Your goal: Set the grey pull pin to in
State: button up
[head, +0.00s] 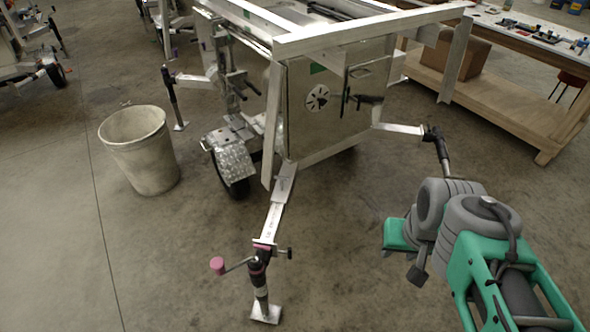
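An aluminium trailer (322,103) stands in the middle of the head view. A front outrigger arm (277,215) reaches down toward me to an upright jack leg (260,285) with a pink crank knob (217,265). A small dark grey pin with a knob (285,253) sticks out to the right at the top of this leg. It looks like the grey pull pin, but how deep it sits cannot be told. My green and grey arm fills the lower right. Its end, likely my gripper (417,276), is small and dark, partly hidden, and well right of the pin, apart from it.
A whitish bin (140,150) stands left of the trailer. Another outrigger (400,128) with a dark jack (440,150) extends right, just behind my arm. A wooden workbench (500,85) stands at the back right. The concrete floor between my arm and the front jack is clear.

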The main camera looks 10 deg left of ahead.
aim_at(281, 178)
jog(key=i, duration=0.55)
jog(key=u, duration=2.75)
jog(key=k, duration=0.8)
jog(key=z, duration=0.85)
jog(key=i, duration=0.5)
